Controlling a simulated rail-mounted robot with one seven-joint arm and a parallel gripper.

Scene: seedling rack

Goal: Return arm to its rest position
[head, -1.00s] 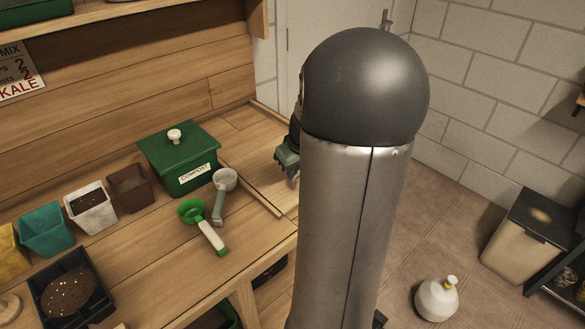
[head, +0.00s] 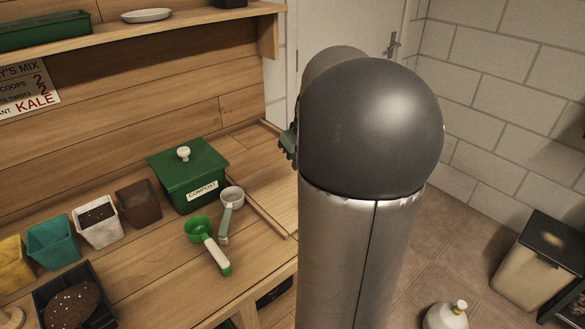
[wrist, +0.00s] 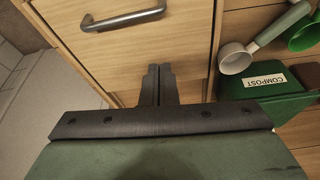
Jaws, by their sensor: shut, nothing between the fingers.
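My gripper (wrist: 158,86) shows in the wrist view with its two dark fingers together, shut and empty. Below it is a wooden surface with a metal handle (wrist: 124,19). In the head view most of my gripper is hidden behind my own grey arm; only a small green and dark part of it shows at the arm's left edge. It is above the right end of the bench (head: 262,165), touching nothing that I can see.
The green compost bin (head: 188,178), a green-cupped scoop (head: 208,243) and a grey-handled scoop (head: 227,216) are on the bench. Several pots, including a brown pot (head: 138,202), stand in a row to the left. A white jug (head: 446,316) stands on the floor.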

